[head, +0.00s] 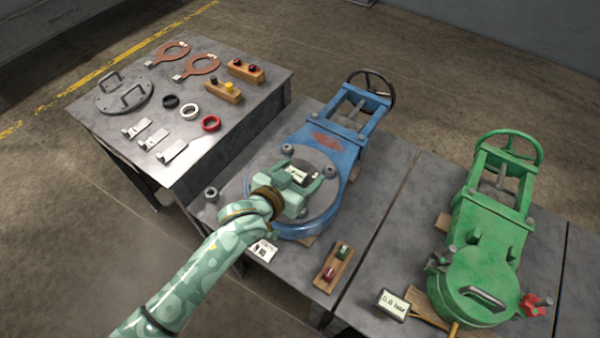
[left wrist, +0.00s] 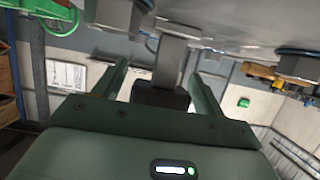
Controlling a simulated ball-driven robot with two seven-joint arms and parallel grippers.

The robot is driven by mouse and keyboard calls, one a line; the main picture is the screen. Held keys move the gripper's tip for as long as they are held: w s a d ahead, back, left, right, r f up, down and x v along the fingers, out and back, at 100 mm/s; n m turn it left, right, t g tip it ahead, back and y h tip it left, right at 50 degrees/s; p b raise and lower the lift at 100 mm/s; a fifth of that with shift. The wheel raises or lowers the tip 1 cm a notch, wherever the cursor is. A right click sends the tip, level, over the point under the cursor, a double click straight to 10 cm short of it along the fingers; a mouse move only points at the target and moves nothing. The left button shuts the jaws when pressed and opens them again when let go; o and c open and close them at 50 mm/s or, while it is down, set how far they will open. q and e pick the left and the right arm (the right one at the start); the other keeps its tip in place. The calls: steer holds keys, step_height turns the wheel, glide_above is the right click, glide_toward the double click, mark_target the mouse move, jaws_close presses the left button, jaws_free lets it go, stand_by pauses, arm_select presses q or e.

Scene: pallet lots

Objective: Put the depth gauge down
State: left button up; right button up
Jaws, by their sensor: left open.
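My left gripper (head: 301,180) is open over the round grey top of the blue valve (head: 325,150). A small device with a pale face, apparently the depth gauge (head: 298,174), sits between its fingers. In the left wrist view the two fingers (left wrist: 160,85) stand apart, with a grey upright bar on a dark block, likely the gauge (left wrist: 171,62), between them. I see gaps beside the bar. Whether the gauge's foot rests on the valve top is hidden by the gripper. My right gripper is in neither view.
Bolts stand around the valve top, close to the gripper. A loose nut (head: 211,194), a tag (head: 262,250) and a wooden block (head: 333,270) lie nearby. A green valve (head: 490,230) stands at right. The left table (head: 105,135) holds rings, gaskets and a handled cover.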

arm_select(q)
steer(key=p+v, duration=0.4)
steer(key=v, duration=0.6)
steer(key=shift+s+a+r, duration=0.15)
steer(key=shift+s+r, duration=0.1)
steer(key=shift+s, duration=0.05)
steer(key=shift+s+a, duration=0.3)
steer(key=shift+s, duration=0.1)
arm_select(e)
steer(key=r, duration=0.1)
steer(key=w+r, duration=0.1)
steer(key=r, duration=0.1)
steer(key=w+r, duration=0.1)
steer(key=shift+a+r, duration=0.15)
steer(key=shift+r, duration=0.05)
